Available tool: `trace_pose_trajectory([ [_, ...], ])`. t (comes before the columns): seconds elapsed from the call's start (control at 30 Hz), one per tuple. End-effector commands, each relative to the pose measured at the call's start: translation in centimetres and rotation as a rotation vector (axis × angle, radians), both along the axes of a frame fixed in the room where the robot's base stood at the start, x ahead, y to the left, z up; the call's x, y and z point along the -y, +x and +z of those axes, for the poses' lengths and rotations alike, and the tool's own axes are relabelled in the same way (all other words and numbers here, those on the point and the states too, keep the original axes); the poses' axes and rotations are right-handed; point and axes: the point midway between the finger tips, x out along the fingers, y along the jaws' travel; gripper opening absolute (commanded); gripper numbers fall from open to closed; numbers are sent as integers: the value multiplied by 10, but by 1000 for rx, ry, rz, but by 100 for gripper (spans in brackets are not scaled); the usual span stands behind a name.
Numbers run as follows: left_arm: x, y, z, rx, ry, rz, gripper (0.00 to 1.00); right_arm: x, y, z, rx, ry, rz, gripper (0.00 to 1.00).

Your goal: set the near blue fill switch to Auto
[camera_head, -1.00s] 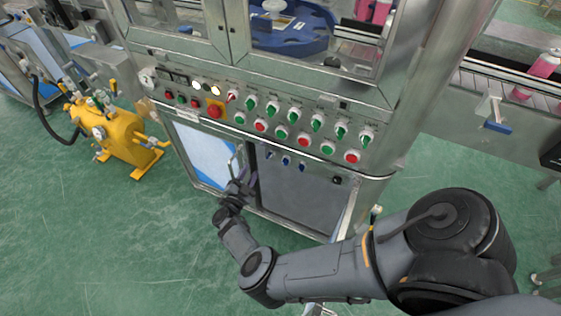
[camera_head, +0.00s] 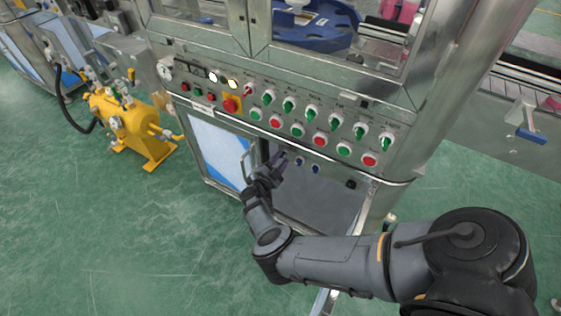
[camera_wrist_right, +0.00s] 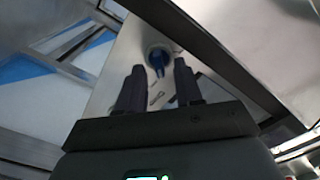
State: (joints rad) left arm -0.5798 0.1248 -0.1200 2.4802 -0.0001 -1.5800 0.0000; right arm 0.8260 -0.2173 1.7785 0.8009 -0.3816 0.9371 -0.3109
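Blue switches sit on the lower panel under the button rows. In the head view two show clearly, a middle one (camera_head: 299,161) and a right one (camera_head: 315,168); the leftmost is largely hidden by my right gripper (camera_head: 278,160). In the right wrist view one blue switch (camera_wrist_right: 157,60) shows ahead, between the two dark fingers, its knob pointing down in the picture. The fingers are apart and appear not to touch it. I cannot read its marks or tell its setting. My left gripper is out of view.
Green selector switches (camera_head: 312,111) and red and green buttons (camera_head: 320,141) line the panel above. A white-blue cabinet door with a handle (camera_head: 245,165) stands close left of my right gripper. A yellow tank (camera_head: 125,118) stands at left. Open green floor lies in front.

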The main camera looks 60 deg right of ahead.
Motion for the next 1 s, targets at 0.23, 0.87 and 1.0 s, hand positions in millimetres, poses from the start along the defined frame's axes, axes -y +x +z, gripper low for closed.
trace_pose_trajectory([
  [0.23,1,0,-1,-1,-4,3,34,4,0,0,-1,1,1,35],
  [0.87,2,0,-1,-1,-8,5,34,4,0,0,-4,0,0,0],
  [1.0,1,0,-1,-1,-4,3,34,4,1,1,-26,-1,1,0],
])
